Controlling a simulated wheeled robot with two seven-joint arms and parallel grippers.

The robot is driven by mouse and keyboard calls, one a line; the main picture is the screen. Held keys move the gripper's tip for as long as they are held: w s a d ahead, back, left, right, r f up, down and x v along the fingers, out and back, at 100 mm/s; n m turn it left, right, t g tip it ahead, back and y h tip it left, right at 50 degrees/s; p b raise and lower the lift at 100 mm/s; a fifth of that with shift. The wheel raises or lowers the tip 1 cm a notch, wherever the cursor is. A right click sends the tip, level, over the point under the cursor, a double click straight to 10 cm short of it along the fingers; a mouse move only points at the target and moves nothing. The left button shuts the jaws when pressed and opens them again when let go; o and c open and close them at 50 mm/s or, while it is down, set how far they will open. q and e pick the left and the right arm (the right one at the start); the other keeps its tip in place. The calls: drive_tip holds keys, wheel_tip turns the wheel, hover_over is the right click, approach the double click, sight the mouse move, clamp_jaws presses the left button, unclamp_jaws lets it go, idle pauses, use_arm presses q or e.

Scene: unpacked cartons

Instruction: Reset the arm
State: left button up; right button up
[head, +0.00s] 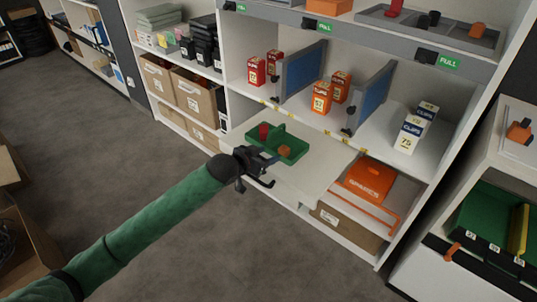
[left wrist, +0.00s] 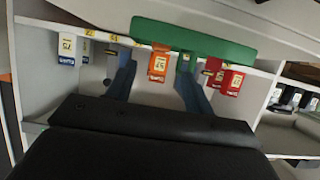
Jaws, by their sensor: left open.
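My left arm comes in from the lower left in the head view, with a green sleeve. Its dark gripper (head: 268,170) is open, at the front edge of a pale pull-out shelf (head: 318,170). The fingers are close to a green tray (head: 292,142) on that shelf; I cannot tell whether they touch it. The tray holds a red piece (head: 263,131) and an orange piece (head: 284,151). In the left wrist view the green tray (left wrist: 195,40) crosses the top, and a dark part of my gripper fills the bottom. My right gripper is not in view.
Red (head: 257,71), orange (head: 322,97) and white-blue (head: 411,133) cartons stand on the shelf behind, between blue dividers (head: 303,72). An orange case (head: 370,178) lies on a lower shelf at right. A green bin (head: 490,225) is at far right. Grey floor lies open at left.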

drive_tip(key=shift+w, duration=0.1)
